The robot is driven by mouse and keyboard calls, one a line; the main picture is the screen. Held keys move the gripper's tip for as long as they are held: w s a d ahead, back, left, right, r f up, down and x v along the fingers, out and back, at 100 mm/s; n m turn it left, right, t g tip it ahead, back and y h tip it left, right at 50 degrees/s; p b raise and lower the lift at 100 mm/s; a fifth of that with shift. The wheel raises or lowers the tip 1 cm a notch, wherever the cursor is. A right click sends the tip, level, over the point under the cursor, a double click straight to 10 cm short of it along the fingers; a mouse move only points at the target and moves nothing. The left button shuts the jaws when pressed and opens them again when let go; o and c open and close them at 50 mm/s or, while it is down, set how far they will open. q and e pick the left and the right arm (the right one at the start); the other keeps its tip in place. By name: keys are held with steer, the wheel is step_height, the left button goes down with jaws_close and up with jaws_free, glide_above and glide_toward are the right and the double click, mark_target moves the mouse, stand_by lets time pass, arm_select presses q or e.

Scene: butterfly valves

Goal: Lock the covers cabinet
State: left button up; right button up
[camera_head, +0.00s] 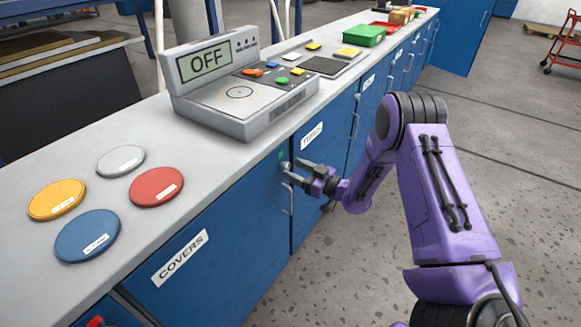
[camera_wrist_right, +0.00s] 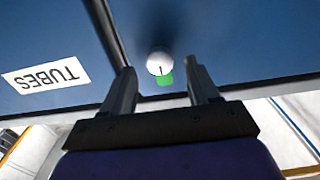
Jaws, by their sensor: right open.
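The covers cabinet (camera_head: 180,257) is the near blue cabinet with a white COVERS label, and its door looks closed. Its round lock knob (camera_head: 285,166) sits near the top right corner of the door, with a small green mark (camera_head: 281,154) beside it. In the right wrist view the pale knob (camera_wrist_right: 159,64) shows a short dark line, and the green mark (camera_wrist_right: 165,80) is next to it. My right gripper (camera_head: 294,171) is open in front of the knob. In the wrist view the knob appears between its fingertips (camera_wrist_right: 163,80); contact cannot be told. My left gripper is not in view.
The TUBES cabinet (camera_head: 311,136) adjoins on the right. A door handle (camera_head: 290,198) is just below the gripper. On the grey countertop (camera_head: 130,222) are coloured discs and a scale (camera_head: 237,88) reading OFF.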

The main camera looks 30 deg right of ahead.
steer(key=shift+x, duration=1.25)
steer(key=c, duration=1)
steer(key=shift+c, duration=0.2)
steer(key=shift+m, duration=0.3)
steer(key=m+p, duration=0.1)
steer(key=m, duration=0.3)
steer(key=shift+m, duration=0.3)
steer(key=m+p, duration=0.1)
steer(key=m, duration=0.3)
steer(key=shift+d, duration=0.1)
steer(key=m+p, duration=0.1)
steer(key=m, duration=0.4)
steer(key=shift+f, duration=0.1)
steer(key=shift+m, duration=1.9)
steer(key=shift+p, duration=0.3)
